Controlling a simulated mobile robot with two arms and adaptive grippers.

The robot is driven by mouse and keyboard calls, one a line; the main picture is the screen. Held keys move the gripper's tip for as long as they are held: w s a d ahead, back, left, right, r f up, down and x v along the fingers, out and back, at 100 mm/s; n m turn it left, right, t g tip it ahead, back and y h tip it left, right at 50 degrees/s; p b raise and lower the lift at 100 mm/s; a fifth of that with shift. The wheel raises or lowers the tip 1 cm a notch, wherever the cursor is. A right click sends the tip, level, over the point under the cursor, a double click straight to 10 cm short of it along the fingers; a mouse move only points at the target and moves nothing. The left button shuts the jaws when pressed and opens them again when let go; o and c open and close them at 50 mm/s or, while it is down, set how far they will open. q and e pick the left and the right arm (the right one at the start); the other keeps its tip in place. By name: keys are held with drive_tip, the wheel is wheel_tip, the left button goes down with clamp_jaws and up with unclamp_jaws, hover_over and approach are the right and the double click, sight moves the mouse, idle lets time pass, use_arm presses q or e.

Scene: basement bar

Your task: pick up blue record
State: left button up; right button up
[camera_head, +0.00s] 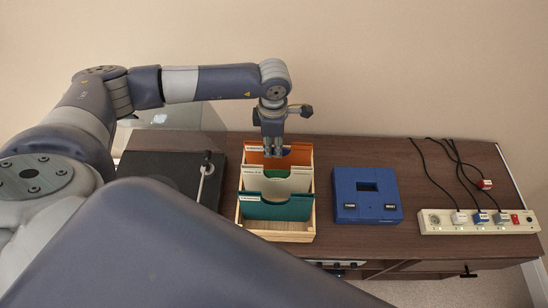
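A wooden crate (246,226) stands on the brown cabinet top, holding upright sleeves or dividers. At its front is a teal-blue one (280,210) with a white label; behind it are a pale one (290,184), a little green and an orange one (298,156) at the back. My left gripper (273,152) points straight down over the back of the crate, by the orange one. Its fingers look close together; their gap and any contact are unclear. Behind the teal-blue one the crate's contents are mostly hidden. My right gripper is out of view.
A black turntable (157,170) is left of the crate. A flat blue box (384,206) lies to its right. A white power strip (440,222) with plugs and black cables is farther right. The cabinet top (330,153) is bare behind the blue box.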

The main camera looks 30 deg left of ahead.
use_arm(q)
drive_tip(key=shift+f, duration=0.85)
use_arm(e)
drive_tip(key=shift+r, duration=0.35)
use_arm(q)
clamp_jaws()
drive_tip(key=shift+r, duration=0.15)
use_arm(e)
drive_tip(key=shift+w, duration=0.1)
use_arm(q)
drive_tip(key=shift+r, duration=0.65)
use_arm(e)
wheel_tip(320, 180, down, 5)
drive_tip(key=b, duration=0.5)
use_arm(q)
wheel_tip(320, 180, up, 30)
drive_tip(key=p, duration=0.7)
drive_tip(key=shift+f, duration=0.25)
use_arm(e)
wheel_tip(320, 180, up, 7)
